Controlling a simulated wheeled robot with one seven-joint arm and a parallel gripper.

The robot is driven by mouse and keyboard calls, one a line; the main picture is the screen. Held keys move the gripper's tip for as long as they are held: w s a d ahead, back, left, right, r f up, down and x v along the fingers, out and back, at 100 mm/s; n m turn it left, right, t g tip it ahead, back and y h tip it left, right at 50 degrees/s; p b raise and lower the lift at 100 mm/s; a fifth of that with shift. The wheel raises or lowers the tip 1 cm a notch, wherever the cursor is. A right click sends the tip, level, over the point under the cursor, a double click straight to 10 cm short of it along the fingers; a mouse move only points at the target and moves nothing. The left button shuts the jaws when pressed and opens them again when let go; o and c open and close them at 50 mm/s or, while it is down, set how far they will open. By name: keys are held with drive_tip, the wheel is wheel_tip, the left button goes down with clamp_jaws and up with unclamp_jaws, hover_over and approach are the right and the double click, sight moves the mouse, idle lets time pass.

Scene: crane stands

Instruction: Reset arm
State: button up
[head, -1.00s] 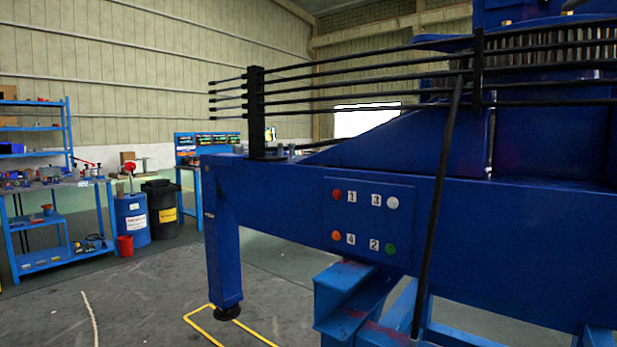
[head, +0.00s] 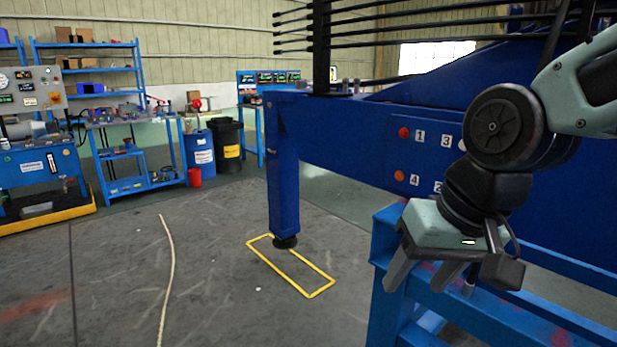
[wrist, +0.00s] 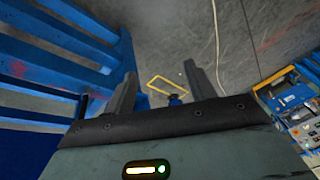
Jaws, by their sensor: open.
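My gripper (head: 424,280) hangs from my arm at the right of the head view, fingers pointing down and apart. It is open and nothing is between the fingers. In the wrist view, the two fingers (wrist: 160,90) stand well apart, with the floor showing between them. The gripper is in front of the blue crane frame. My arm covers part of the button panel; the red button (head: 403,133) marked 1 and the orange button (head: 399,176) marked 4 show, while the labels 3 and 2 are partly visible and the green button is hidden.
A blue crane leg (head: 284,195) stands by a yellow floor outline (head: 318,290). A blue stand (head: 388,270) lies below my gripper. At left are a blue workbench (head: 128,165), a blue barrel (head: 199,155) and a black bin (head: 228,143). Open grey floor lies at centre left.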

drive_tip(key=s+f+n+g+h, duration=0.25)
drive_tip(key=s+f+n, duration=0.55)
drive_tip(key=s, duration=0.6)
wheel_tip(320, 180, up, 14)
drive_tip(key=w+m+p, duration=0.1)
drive_tip(key=p, duration=1.3)
drive_tip(key=shift+w+m+p, duration=0.15)
drive_tip(key=shift+m+p, duration=0.15)
drive_tip(key=shift+m, duration=0.1)
drive_tip(key=shift+y, duration=0.25)
